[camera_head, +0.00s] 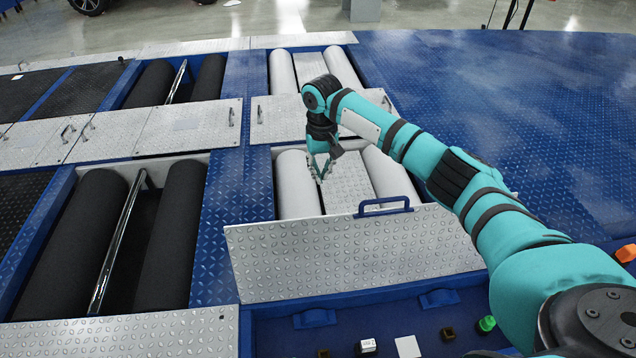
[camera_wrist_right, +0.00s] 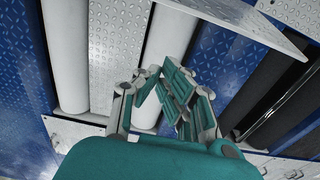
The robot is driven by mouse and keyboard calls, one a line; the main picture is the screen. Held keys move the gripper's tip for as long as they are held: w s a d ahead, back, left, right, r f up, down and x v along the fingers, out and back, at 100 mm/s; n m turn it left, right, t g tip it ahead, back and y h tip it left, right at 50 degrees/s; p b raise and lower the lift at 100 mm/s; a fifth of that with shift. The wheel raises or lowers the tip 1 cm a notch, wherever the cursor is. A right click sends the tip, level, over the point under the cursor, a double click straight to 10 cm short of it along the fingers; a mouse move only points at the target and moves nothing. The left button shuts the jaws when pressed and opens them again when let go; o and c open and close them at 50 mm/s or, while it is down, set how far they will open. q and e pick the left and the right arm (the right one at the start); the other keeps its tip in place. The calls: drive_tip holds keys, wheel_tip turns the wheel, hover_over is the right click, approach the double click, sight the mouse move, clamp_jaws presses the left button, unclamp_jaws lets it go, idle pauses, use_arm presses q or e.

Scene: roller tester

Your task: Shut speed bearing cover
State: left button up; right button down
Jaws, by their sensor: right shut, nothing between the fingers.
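The cover (camera_head: 350,252) is a silver tread plate with a blue handle (camera_head: 384,206) on its upper edge. It stands raised at the front edge of an opening with white rollers (camera_head: 298,190). Its plate also shows at the upper right of the right wrist view (camera_wrist_right: 262,22). My right gripper (camera_head: 320,176) is shut and empty above the rollers, behind the cover and left of the handle, apart from both. In the right wrist view its fingers (camera_wrist_right: 160,90) point toward a white roller. My left gripper is not in view.
Black rollers (camera_head: 75,245) lie in an open pit on the left. Another pair of white rollers (camera_head: 283,72) lies behind, with a flat silver plate (camera_head: 275,118) between. A blue tray with small parts, including a green one (camera_head: 486,324), is in front of the cover.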

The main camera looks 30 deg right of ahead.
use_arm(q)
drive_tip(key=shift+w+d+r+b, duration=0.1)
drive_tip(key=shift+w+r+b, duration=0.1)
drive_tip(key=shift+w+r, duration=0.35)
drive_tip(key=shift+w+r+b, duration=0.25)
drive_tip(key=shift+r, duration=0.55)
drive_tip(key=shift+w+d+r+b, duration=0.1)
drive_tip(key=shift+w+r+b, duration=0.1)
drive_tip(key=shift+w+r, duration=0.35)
use_arm(e)
drive_tip(key=s+a+f, duration=0.1)
drive_tip(key=s+f, duration=0.2)
drive_tip(key=f, duration=0.5)
drive_tip(key=shift+s, duration=0.4)
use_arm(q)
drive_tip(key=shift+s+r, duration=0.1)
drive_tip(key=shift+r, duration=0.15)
use_arm(e)
drive_tip(key=shift+r, duration=0.15)
